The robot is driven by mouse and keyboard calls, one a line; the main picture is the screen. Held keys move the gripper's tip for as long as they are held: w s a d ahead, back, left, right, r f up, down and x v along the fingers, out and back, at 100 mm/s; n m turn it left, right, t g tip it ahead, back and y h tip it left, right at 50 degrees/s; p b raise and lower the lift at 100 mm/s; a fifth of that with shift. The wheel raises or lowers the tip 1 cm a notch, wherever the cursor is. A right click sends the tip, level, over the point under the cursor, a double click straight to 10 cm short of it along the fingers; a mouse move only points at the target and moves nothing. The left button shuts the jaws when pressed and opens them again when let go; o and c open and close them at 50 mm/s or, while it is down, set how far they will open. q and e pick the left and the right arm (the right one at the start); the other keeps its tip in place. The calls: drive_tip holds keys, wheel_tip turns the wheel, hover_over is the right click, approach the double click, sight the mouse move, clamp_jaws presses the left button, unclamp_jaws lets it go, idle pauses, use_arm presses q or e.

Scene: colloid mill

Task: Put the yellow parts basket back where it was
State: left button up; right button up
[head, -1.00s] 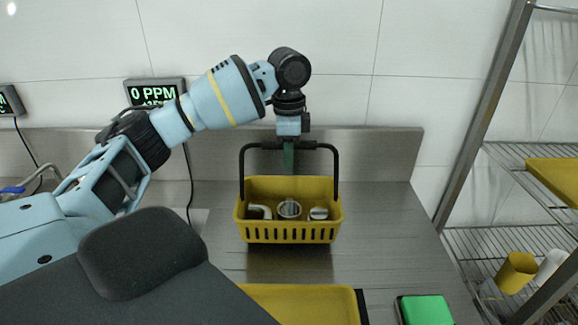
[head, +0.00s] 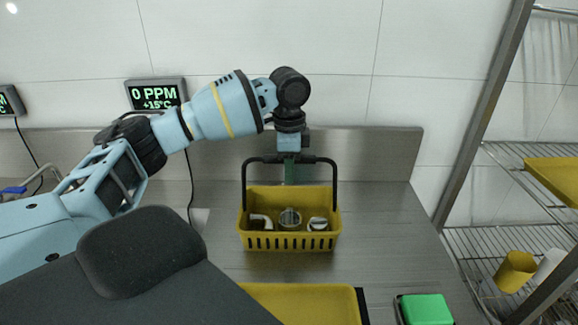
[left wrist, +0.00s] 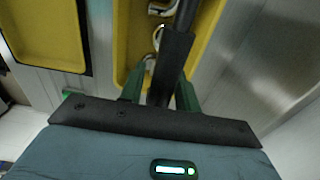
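The yellow parts basket (head: 290,240) has a black handle and holds several metal pipe fittings (head: 290,218). It is over the steel worktop near the back wall, upright; I cannot tell for sure whether its bottom touches the worktop. My left gripper (head: 290,172) is above it at the middle of the handle's top bar. In the left wrist view the green fingers (left wrist: 160,98) lie on both sides of the black handle grip (left wrist: 174,60), closed on it. The basket (left wrist: 132,55) shows beyond the fingers. My right gripper is not in view.
A yellow tray (head: 305,300) lies on the worktop in front of the basket. A green-topped box (head: 426,309) sits at the front right. A wire rack (head: 500,240) with yellow and white containers stands right. The worktop (head: 385,230) right of the basket is clear.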

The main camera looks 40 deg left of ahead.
use_arm(q)
drive_tip(key=shift+o, duration=0.7)
wheel_tip(320, 180, up, 12)
drive_tip(key=shift+r, duration=0.1)
idle(0.4)
